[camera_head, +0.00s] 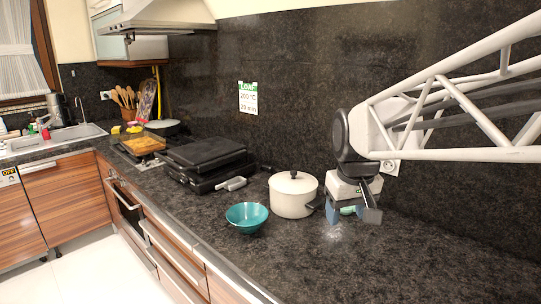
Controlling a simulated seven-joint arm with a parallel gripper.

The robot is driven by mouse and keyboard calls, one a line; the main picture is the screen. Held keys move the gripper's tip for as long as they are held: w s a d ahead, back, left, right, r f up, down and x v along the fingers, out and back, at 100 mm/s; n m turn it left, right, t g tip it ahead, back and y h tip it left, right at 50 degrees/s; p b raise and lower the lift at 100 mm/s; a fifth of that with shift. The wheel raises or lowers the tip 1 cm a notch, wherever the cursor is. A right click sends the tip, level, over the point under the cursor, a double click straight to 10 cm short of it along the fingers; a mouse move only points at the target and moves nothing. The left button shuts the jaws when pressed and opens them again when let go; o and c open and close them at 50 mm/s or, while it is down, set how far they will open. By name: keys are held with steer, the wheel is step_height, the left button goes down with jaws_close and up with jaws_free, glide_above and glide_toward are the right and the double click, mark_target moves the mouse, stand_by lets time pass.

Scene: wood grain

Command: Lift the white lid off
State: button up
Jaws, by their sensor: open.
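A white pot (292,199) stands on the dark counter, left of my gripper. My gripper (350,213) is open, to the right of the pot and low over the counter. It is apart from the lid. A small greenish thing (349,210) shows between or behind the fingers; I cannot tell whether they touch it.
A teal bowl (246,216) stands in front and left of the pot. A black grill (206,161) is behind it to the left, with a light-handled thing (232,183) beside it. The counter (430,255) at the right front is clear. A dark wall (300,100) rises behind.

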steer(key=w+r+n, duration=0.2)
steer(key=w, duration=1.2)
steer(key=n+g, duration=0.2)
steer(key=n, duration=0.3)
glide_above(294, 171)
steer(key=s, duration=0.1)
step_height(294, 171, down, 9)
steer(key=shift+s, duration=0.15)
steer(key=shift+w+a+f, duration=0.1)
steer(key=shift+w+f, duration=0.2)
steer(key=shift+w, duration=0.25)
steer(key=shift+f, duration=0.15)
steer(key=shift+f, duration=3.75)
